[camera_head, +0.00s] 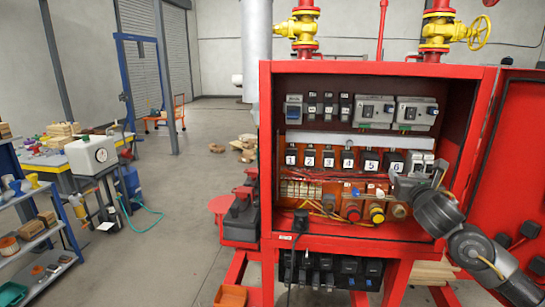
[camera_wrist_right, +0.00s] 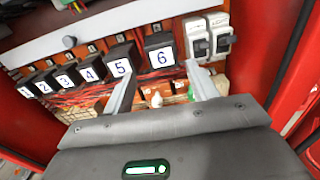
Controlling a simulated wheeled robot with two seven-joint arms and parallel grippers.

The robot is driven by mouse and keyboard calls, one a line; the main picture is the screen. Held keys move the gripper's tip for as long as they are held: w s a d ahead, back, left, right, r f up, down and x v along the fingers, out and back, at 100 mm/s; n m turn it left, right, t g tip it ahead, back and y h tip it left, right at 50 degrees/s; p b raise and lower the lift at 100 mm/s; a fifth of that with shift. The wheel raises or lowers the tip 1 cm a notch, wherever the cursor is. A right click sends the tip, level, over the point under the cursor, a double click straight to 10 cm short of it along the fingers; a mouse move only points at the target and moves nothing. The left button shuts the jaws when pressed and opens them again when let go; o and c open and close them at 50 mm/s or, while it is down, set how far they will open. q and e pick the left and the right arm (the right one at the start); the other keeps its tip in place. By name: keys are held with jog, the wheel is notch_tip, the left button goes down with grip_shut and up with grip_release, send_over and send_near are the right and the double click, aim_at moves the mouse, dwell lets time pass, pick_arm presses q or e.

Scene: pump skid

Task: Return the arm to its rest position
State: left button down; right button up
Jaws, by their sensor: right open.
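My right arm (camera_head: 470,245) reaches in from the lower right of the head view, a grey jointed arm. Its gripper (camera_head: 405,186) is at the right part of the open red cabinet (camera_head: 378,68), in front of the lower rows. In the right wrist view the two fingers of the gripper (camera_wrist_right: 162,68) are spread apart with nothing held between them. They point toward the black block numbered 6 (camera_wrist_right: 160,52) and the space just below it. Whether a fingertip touches anything I cannot tell. My left gripper is not in view.
The cabinet door (camera_head: 515,150) stands open close at the right of my arm. Numbered blocks (camera_head: 330,158) line the middle row, with breakers (camera_head: 375,110) above and knobs (camera_head: 352,210) below. A workbench (camera_head: 65,165) stands at the left. Open floor (camera_head: 185,215) lies between.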

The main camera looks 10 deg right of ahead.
jog(key=s+a+f+m+g+y, duration=0.15)
jog(key=s+a+f+m, duration=0.3)
jog(key=f, duration=0.45)
jog(key=s+a+f+m+g+y, duration=0.1)
jog(key=s+a+f+m+g, duration=0.3)
jog(key=f, duration=0.6)
jog(key=s+a+f+m+g+y, duration=0.1)
jog(key=s+a+f+m, duration=0.45)
jog(key=f, duration=0.35)
jog(key=s+a+f+m+g+y, duration=0.1)
jog(key=s+a+f+m+g, duration=0.15)
jog(key=s+f+m, duration=0.45)
jog(key=s+a+f+m+g+y, duration=0.15)
jog(key=s+a+m, duration=0.25)
jog(key=s, duration=0.7)
jog(key=s+a+f+m+g, duration=0.3)
jog(key=s+f+m, duration=0.25)
jog(key=s, duration=0.45)
notch_tip(320, 180, down, 29)
jog(key=g+b, duration=0.1)
jog(key=b, duration=0.3)
jog(key=s+d+f+g+b, duration=0.1)
jog(key=s+d+f+b, duration=0.2)
jog(key=s+f, duration=1.4)
jog(key=shift+f+n, duration=0.35)
jog(key=shift+f, duration=0.55)
jog(key=shift+g, duration=0.25)
